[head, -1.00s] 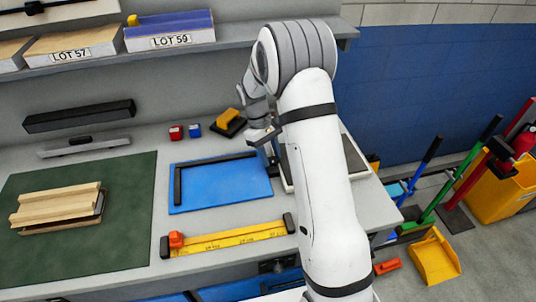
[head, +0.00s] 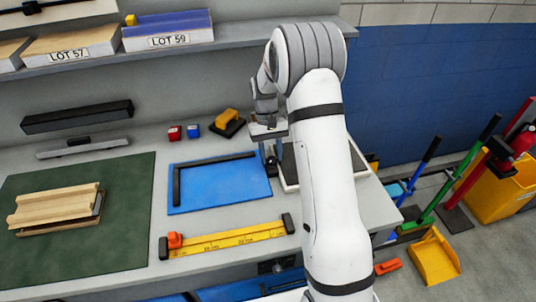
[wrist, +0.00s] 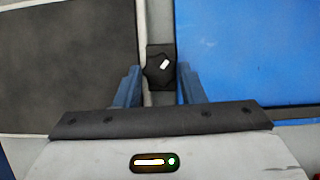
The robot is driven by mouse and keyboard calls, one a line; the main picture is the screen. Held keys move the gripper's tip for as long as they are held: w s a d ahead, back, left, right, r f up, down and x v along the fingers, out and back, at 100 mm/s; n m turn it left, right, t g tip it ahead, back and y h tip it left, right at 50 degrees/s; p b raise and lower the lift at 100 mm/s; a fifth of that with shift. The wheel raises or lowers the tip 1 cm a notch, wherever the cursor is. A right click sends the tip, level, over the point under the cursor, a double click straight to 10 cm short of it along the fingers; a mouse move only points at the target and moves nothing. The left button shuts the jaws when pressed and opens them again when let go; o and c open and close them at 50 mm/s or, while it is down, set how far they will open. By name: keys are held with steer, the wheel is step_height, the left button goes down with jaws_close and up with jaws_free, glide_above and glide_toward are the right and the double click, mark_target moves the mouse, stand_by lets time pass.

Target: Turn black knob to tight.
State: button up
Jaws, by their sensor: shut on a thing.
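The black knob (wrist: 156,73) is a dark lobed knob with a white pointer mark, in the wrist view between the blue board and the dark panel. The mark slants toward the upper right. My gripper (wrist: 160,78) has its two blue fingers on either side of the knob, shut on it. In the head view my gripper (head: 270,158) is low over the bench, between the blue board and the dark panel, and the knob is hidden there. No tight marking can be read.
The blue board (head: 225,190) with a black L-shaped bar lies left of my gripper, and the dark panel (head: 290,165) lies to its right. A yellow ruler (head: 225,240) with an orange stop lies in front. A yellow-and-black block (head: 228,122) stands behind.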

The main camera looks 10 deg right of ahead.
steer(key=m+y, duration=0.1)
steer(key=m, duration=0.3)
steer(key=m+y, duration=0.1)
steer(key=m, duration=0.1)
steer(key=shift+s+d+f+m+t+y+b, duration=0.15)
steer(key=shift+s+d+m+t+y+b, duration=0.15)
steer(key=shift+b, duration=0.1)
steer(key=m+y, duration=0.1)
steer(key=m, duration=0.2)
steer(key=shift+t, duration=0.4)
steer(key=m, duration=0.2)
steer(key=m+t, duration=0.1)
steer(key=m, duration=0.1)
steer(key=shift+s+d+y, duration=0.1)
steer(key=shift+s+y, duration=0.1)
steer(key=shift+y, duration=0.2)
steer(key=m+t, duration=0.1)
steer(key=m, duration=0.2)
steer(key=m+t, duration=0.2)
steer(key=m, duration=0.2)
steer(key=shift+s, duration=0.2)
steer(key=m, duration=0.2)
steer(key=m+t+p, duration=0.1)
steer(key=m, duration=0.1)
steer(key=shift+s+r+t, duration=0.1)
steer(key=shift+r+t, duration=0.1)
steer(key=shift+t, duration=0.1)
steer(key=shift+m+t+h+p, duration=0.4)
steer(key=shift+m+p, duration=0.2)
steer(key=shift+m, duration=0.8)
